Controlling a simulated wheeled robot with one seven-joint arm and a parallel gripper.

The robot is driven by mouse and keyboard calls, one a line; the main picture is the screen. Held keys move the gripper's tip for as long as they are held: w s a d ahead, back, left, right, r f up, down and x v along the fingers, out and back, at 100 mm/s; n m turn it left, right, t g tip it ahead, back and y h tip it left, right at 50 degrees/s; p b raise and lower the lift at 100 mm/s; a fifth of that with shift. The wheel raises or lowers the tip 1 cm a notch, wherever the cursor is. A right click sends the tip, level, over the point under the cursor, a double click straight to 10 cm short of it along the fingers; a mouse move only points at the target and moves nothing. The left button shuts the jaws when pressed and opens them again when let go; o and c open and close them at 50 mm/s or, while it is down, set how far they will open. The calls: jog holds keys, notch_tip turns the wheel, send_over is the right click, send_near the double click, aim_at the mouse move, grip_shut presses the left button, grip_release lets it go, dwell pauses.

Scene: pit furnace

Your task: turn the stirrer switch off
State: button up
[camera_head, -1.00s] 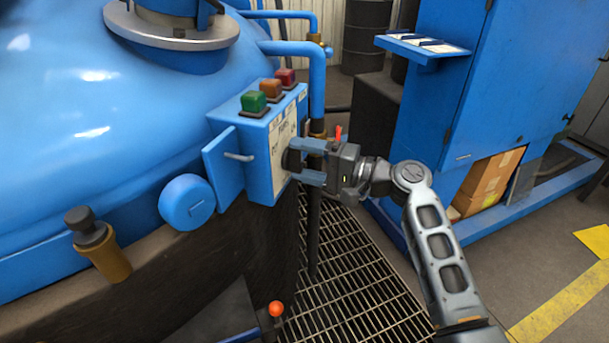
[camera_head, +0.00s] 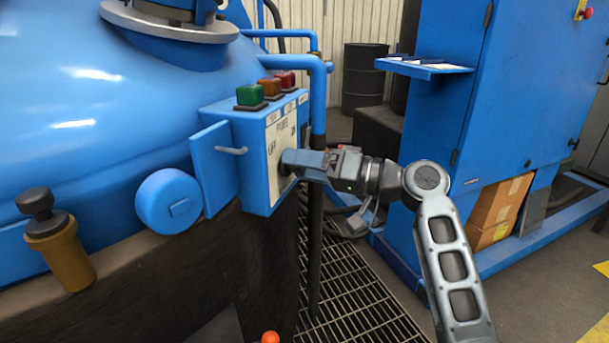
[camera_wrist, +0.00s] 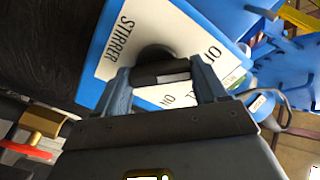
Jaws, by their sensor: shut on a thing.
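The stirrer switch is a dark round knob (camera_wrist: 153,54) on the white label plate of a blue control box (camera_head: 222,118). The plate (camera_wrist: 122,40) reads STIRRER in the wrist view. In the head view it carries OFF on the left and ON on the right. My gripper (camera_head: 297,160) reaches the box's face from the right. In the wrist view my gripper (camera_wrist: 162,80) has a finger on each side of the knob and is shut on it. A white mark shows on the knob's grip between the fingers. My fingers hide most of the knob in the head view.
Green (camera_head: 250,95), orange (camera_head: 269,86) and red (camera_head: 285,79) buttons sit on top of the box. Its open door (camera_head: 213,165) stands left of the face. A blue pipe (camera_head: 318,95) runs close behind. A blue cabinet (camera_head: 455,130) stands to the right.

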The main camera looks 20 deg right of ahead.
jog(key=shift+f, duration=0.15)
dwell(0.3)
jog(key=o, duration=1)
jog(key=shift+o, duration=0.2)
jog(key=v, duration=0.7)
jog(key=shift+s+d, duration=0.3)
